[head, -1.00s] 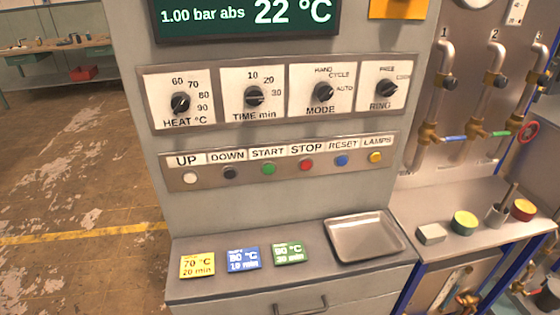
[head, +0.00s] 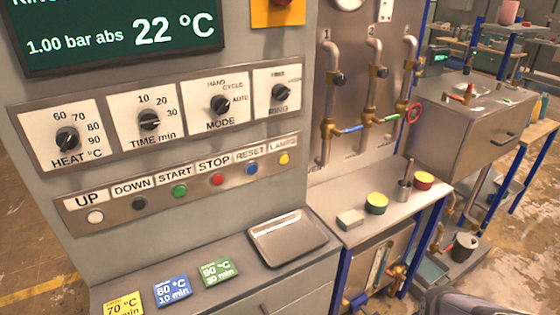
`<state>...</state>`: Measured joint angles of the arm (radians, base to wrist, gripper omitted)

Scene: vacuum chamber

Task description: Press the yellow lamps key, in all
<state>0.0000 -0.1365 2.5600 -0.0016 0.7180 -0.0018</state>
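The yellow lamps key (head: 284,158) is a small round button at the right end of the key strip (head: 110,216) on the grey control panel. The LAMPS label sits just above it. To its left in the same row are the blue RESET key (head: 251,169), the red STOP key (head: 217,180), the green START key (head: 179,191), the dark DOWN key (head: 139,204) and the white UP key (head: 95,217). Nothing covers the lamps key. My gripper is not in view; a dark rounded shape, cut off at the bottom right edge, cannot be made out clearly.
Four dials are set above the keys, under a screen (head: 120,35) reading 22 °C. A metal tray (head: 290,238) and several coloured cards lie on the ledge below. To the right are pipes with valves, a red handwheel (head: 414,113) and a side shelf holding small pots.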

